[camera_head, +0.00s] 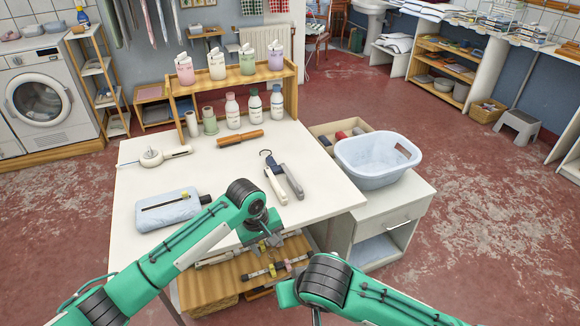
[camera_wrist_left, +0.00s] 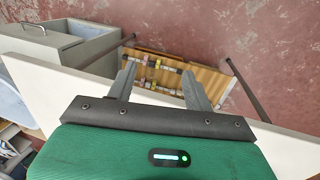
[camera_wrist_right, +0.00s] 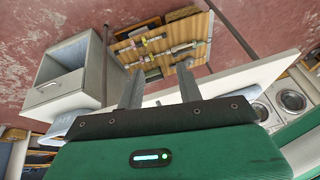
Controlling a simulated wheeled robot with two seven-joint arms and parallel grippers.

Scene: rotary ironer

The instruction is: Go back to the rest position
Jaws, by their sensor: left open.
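My left gripper (camera_head: 268,238) hangs at the front edge of the white table (camera_head: 225,175), above the wooden shelf (camera_head: 205,285) below. In the left wrist view the fingers of my left gripper (camera_wrist_left: 160,84) stand apart with nothing between them. My right arm reaches in from the lower right in the head view, where its gripper is mostly hidden by the arm and the frame edge. In the right wrist view the fingers of my right gripper (camera_wrist_right: 161,90) are apart and empty. The wooden shelf shows beyond the fingers in both wrist views.
On the table lie a pale blue folded cloth (camera_head: 168,212), a tool with grey and white handles (camera_head: 284,183) and a brown roller (camera_head: 240,138). Bottles stand near a wooden rack (camera_head: 235,82). A blue basin (camera_head: 375,165) sits on a white cabinet (camera_head: 385,210). Red floor (camera_head: 480,190) is open at right.

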